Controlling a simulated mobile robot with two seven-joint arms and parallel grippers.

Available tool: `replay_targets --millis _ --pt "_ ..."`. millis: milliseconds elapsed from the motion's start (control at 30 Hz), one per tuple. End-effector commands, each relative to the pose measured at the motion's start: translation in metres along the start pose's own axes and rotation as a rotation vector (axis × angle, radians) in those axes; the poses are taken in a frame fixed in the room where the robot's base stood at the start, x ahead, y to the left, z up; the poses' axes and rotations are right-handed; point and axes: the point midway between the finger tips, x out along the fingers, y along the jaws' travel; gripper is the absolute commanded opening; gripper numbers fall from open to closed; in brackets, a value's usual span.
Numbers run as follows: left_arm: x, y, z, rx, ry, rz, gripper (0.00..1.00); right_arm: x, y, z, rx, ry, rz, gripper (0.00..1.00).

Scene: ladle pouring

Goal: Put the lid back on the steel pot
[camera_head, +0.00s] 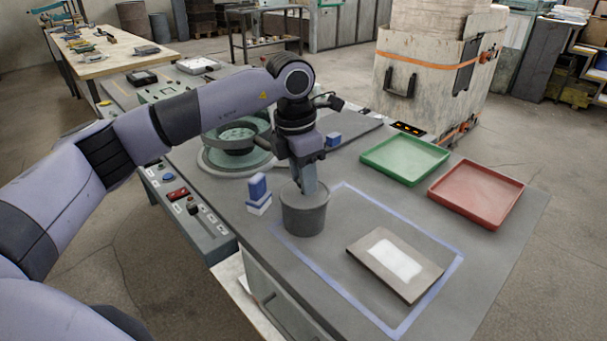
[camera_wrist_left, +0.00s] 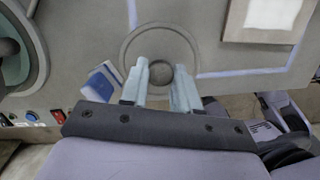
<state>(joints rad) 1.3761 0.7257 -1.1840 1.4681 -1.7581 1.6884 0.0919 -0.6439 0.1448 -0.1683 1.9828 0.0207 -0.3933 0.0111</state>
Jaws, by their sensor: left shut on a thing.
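The steel pot (camera_head: 304,215) is a grey cylinder standing upright on the dark table, left of the blue-outlined area. Its round grey lid (camera_wrist_left: 160,40) shows from above in the left wrist view, centred over the pot. My left gripper (camera_head: 310,190) points down at the pot's top. Its two pale fingers (camera_wrist_left: 162,78) are shut on the lid's round knob (camera_wrist_left: 160,71). In the head view the fingers hide part of the lid, and I cannot tell whether it is fully seated on the rim. My right gripper is not in view.
A blue block on a white base (camera_head: 258,192) stands close left of the pot. A dark round vessel (camera_head: 238,136) sits behind. A brown slab with a white patch (camera_head: 395,262) lies right. A green tray (camera_head: 404,158) and a red tray (camera_head: 475,193) are farther back.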

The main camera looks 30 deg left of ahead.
Motion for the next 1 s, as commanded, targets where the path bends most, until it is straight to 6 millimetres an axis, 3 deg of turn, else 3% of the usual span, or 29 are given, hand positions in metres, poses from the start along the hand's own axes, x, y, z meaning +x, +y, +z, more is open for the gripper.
replay_targets --millis 367,400,500,700,800,1000 --pt "0.0003 0.0002 -0.0001 0.000 0.000 0.000 0.00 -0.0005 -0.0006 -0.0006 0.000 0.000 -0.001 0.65" --pt "0.0003 0.0002 -0.0001 0.000 0.000 0.000 0.33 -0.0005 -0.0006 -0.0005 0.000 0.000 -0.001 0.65" --pt "0.0003 0.0003 -0.0001 0.000 0.000 0.000 0.60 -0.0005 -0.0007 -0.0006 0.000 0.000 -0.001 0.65" --pt "0.0003 0.0003 -0.0001 0.000 0.000 0.000 0.60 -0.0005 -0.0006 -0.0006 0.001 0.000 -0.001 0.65" --pt "0.0005 0.0003 -0.0002 0.000 0.000 0.000 0.85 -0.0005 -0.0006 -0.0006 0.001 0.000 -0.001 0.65" --pt "0.0004 0.0003 -0.0002 0.000 0.000 0.000 0.85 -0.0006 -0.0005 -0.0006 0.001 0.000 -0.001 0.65"
